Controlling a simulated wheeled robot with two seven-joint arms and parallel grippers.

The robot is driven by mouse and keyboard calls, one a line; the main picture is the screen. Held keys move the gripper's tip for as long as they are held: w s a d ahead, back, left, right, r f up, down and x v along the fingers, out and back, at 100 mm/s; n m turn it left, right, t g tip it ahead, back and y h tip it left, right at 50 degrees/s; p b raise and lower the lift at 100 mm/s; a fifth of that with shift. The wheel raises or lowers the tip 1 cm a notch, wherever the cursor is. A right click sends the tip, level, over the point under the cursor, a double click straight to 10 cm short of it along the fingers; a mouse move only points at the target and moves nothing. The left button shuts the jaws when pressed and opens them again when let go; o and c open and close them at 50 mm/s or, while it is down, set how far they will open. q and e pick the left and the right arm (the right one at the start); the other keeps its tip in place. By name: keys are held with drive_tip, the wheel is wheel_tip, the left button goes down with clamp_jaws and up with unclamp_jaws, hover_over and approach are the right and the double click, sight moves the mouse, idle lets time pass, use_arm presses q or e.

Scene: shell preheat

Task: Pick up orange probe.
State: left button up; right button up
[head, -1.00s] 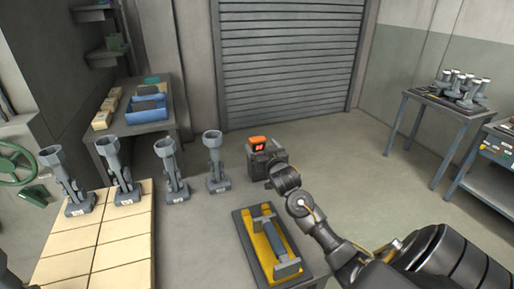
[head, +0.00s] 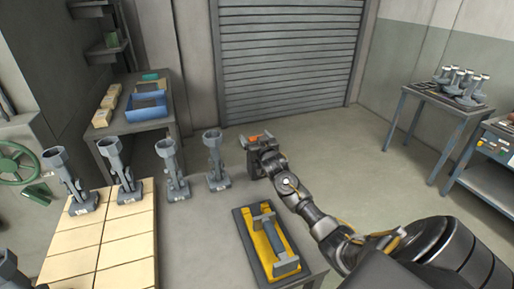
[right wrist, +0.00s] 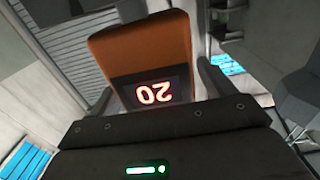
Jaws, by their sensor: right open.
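The orange probe (head: 254,139) shows as a small orange patch at the tip of my right arm in the head view, in front of the roller shutter. My right gripper (right wrist: 157,88) is open, with one finger on each side of the probe's lower part. I cannot tell whether the fingers touch it. In the head view my right gripper (head: 258,146) hides most of the probe and whatever is under it. My left gripper is not in view.
Several grey stands (head: 215,172) line the left, some on a pale-topped table (head: 118,228). A blue bin (head: 133,110) sits on the back bench. The floor before the shutter is clear.

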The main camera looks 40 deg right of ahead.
drive_tip(key=shift+c, duration=0.4)
drive_tip(key=c, duration=1.1)
